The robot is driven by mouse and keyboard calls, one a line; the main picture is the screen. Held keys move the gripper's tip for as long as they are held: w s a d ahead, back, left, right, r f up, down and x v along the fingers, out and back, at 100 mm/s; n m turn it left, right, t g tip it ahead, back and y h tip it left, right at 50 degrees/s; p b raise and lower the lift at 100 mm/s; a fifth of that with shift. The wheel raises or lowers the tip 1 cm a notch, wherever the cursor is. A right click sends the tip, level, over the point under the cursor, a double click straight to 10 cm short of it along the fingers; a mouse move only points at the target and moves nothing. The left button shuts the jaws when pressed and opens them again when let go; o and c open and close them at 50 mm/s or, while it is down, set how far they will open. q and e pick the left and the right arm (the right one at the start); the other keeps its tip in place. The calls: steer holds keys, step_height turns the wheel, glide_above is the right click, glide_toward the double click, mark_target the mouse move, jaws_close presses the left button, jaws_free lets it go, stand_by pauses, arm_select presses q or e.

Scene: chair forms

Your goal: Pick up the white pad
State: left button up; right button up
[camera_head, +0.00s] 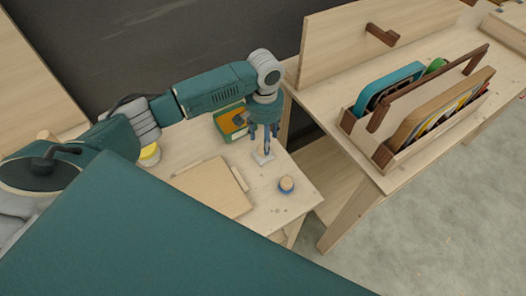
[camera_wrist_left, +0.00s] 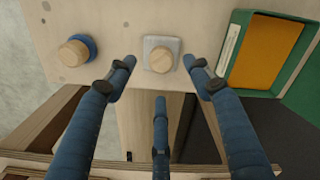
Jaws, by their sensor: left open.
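The white pad (camera_head: 259,159) is a small pale square on the low wooden table, partly covered by my gripper in the head view. In the left wrist view the pad (camera_wrist_left: 163,39) carries a round wooden knob (camera_wrist_left: 161,60) on top. My left gripper (camera_head: 267,148) points down just over the pad. In the left wrist view its blue fingers (camera_wrist_left: 160,76) are spread and empty, with two of them on either side of the pad's near edge. I cannot tell the exact height of the fingertips above it. My right gripper is not in view.
A blue round pad with a wooden knob (camera_head: 286,184) stands near the table's front corner. A green box with an orange inside (camera_head: 233,121) is behind. A flat wooden board (camera_head: 207,190) lies to the left. A wooden rack (camera_head: 395,152) stands on the right table.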

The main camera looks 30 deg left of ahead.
mark_target(262, 148)
arm_select(q)
steer(key=f, duration=0.2)
steer(key=f+p, duration=0.1)
steer(key=shift+s+a+f, duration=0.2)
steer(key=shift+s+f, duration=0.1)
steer(key=shift+f, duration=0.6)
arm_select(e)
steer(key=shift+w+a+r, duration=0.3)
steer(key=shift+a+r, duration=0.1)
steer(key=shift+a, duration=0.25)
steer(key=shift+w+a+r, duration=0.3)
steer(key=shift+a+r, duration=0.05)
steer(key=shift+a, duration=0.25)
arm_select(q)
jaws_close()
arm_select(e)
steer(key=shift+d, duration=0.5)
arm_select(q)
steer(key=shift+w+r, duration=0.1)
steer(key=shift+r, duration=0.5)
step_height(262, 148, up, 19)
steer(key=b, duration=0.2)
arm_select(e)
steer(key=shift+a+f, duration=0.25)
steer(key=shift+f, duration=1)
arm_select(q)
steer(key=shift+f, duration=0.1)
